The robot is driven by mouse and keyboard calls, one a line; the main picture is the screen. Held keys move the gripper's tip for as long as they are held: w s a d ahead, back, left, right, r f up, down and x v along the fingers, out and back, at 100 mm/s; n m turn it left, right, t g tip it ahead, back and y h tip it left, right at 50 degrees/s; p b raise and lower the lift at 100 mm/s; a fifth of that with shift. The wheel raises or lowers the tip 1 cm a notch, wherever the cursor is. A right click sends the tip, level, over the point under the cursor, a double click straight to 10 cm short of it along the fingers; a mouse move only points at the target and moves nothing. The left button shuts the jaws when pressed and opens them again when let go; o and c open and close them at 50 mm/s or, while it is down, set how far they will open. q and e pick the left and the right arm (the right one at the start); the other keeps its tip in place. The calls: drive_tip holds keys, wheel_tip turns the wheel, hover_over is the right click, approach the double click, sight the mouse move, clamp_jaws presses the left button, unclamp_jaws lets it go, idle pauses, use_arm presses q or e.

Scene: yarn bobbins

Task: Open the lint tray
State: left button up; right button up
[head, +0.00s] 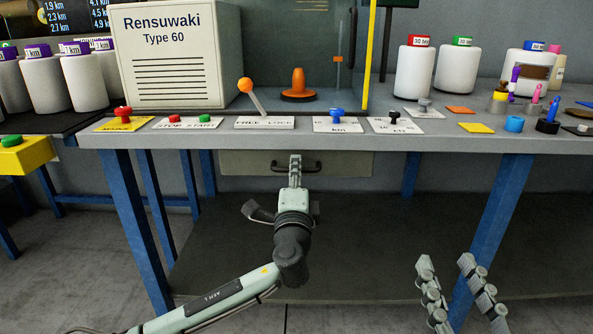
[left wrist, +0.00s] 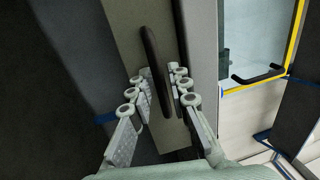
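The lint tray appears to be the beige-grey drawer (head: 345,165) under the table top, with a dark bar handle (head: 311,165) on its front. The tray front (left wrist: 122,22) and the handle (left wrist: 150,45) also show in the left wrist view. The tray front sits under the table edge. My left gripper (head: 295,160) is at the middle of the handle. In the left wrist view its fingers (left wrist: 161,72) stand on both sides of the bar, apart, with narrow gaps visible. My right gripper (head: 447,262) is open and empty, low at the right, away from the tray.
The table (head: 450,145) carries a lever with an orange knob (head: 246,86), several buttons and knobs, and the Rensuwaki box (head: 172,60). Several bobbins (head: 413,75) stand on it. Blue table legs (head: 135,225) flank the tray. The space in front of the tray, around my left arm, looks free.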

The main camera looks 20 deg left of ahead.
use_arm(q)
drive_tip(key=shift+c, duration=0.4)
clamp_jaws()
